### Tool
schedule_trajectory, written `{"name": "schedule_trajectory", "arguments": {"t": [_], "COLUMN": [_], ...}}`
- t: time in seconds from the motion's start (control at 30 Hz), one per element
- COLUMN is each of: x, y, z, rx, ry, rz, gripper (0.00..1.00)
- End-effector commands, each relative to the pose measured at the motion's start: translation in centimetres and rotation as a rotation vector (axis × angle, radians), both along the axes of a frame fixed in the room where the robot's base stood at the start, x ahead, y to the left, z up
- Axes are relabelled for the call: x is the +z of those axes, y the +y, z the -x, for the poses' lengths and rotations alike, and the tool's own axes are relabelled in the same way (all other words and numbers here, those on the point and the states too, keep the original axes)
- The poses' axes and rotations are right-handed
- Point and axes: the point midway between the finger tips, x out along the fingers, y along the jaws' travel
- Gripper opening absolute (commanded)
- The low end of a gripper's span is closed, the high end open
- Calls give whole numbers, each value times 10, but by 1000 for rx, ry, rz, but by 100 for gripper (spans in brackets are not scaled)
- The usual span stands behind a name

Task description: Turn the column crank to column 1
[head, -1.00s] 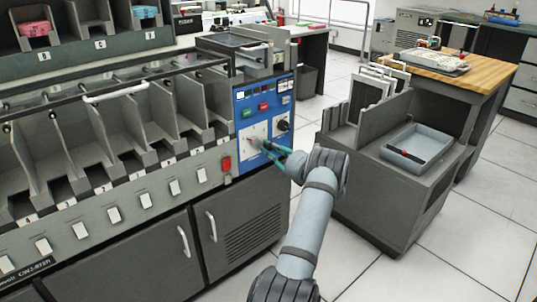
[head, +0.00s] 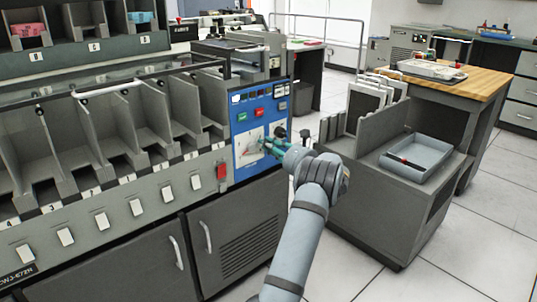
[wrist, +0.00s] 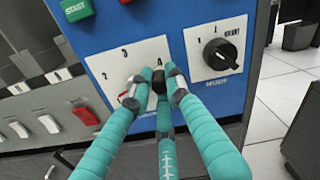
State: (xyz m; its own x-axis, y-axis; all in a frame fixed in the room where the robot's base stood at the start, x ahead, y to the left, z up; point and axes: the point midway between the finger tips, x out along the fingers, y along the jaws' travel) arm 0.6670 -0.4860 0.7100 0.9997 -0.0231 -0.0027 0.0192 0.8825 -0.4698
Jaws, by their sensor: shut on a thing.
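The column crank's white dial plate (wrist: 115,66) is on the blue control panel, with numerals including 2 and 3 visible. A dark crank knob (wrist: 158,84) sits between the teal fingers of my gripper (wrist: 159,83), which is shut on it. A red piece (wrist: 123,97) shows at the left of the left finger. The fingers hide much of the crank and the lower plate, so I cannot read the crank's setting. In the head view, my gripper (head: 268,144) is at the right part of the dial plate (head: 248,149).
A black mode knob (wrist: 220,54) on its own white plate is just right of my gripper. Green (head: 241,117) and red (head: 259,112) buttons are above. A red lever (head: 222,171) is at the left. A grey cart with a tray (head: 418,158) stands at the right.

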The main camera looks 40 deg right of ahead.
Motion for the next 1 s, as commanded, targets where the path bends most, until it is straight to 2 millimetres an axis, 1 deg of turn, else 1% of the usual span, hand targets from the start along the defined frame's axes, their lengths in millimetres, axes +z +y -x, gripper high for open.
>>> {"name": "schedule_trajectory", "arguments": {"t": [0.2, 0.4, 0.93, 0.97, 1.0], "x": [4, 8, 10, 10, 10], "y": [2, 3, 4, 4, 4], "z": [0, 0, 0, 0, 0], "rx": [-2, -2, -1, -1, -1], "ry": [-2, 0, -1, -1, -1], "rz": [124, 186, 209, 209, 209], "gripper": [0, 0, 0, 17, 19]}}
